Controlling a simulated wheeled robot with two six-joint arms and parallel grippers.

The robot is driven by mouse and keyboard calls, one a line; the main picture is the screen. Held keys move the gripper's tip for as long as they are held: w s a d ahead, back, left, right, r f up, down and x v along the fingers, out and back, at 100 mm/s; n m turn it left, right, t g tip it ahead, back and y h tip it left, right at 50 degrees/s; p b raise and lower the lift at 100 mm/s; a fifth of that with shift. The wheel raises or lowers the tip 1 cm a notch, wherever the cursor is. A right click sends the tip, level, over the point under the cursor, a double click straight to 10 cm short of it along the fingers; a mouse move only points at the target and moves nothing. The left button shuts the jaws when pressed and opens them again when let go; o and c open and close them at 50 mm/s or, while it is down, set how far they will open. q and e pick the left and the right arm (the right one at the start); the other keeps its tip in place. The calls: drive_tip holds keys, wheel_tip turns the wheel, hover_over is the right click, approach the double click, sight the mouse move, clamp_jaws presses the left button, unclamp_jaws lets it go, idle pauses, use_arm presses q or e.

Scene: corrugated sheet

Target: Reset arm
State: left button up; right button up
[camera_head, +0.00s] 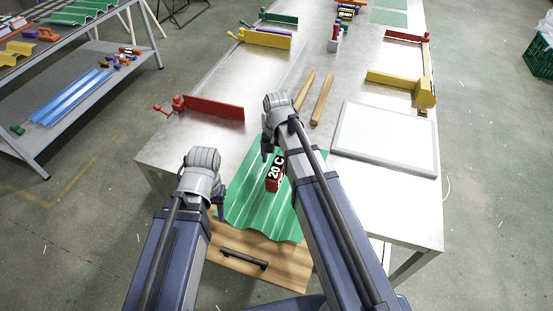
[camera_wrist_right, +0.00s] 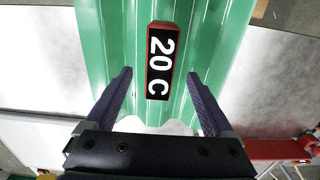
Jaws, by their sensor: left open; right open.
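A green corrugated sheet (camera_head: 258,203) lies at the near end of the metal table, partly over a wooden board. A red and black block marked "20 C" (camera_head: 275,172) sits on the sheet; it also shows in the right wrist view (camera_wrist_right: 161,60). My right gripper (camera_wrist_right: 160,88) is open above the sheet, its fingers apart on either side of the block's lower end and holding nothing. In the head view my right arm hides part of the sheet. My left gripper (camera_head: 219,200) is open and empty at the sheet's left edge.
The metal table (camera_head: 222,145) carries a white panel (camera_head: 387,138) at right, two wooden bars (camera_head: 321,99), a red clamp (camera_head: 212,108) at left and yellow clamps (camera_head: 401,87). A shelf with blue sheets (camera_head: 80,88) stands at left.

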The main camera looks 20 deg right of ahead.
drive_tip(key=s+a+n+h, duration=0.1)
drive_tip(key=s+a+n, duration=0.9)
drive_tip(key=s, duration=0.4)
drive_tip(key=shift+s+a+n, duration=0.2)
drive_tip(key=shift+a+n, duration=0.1)
drive_tip(key=shift+h, duration=0.3)
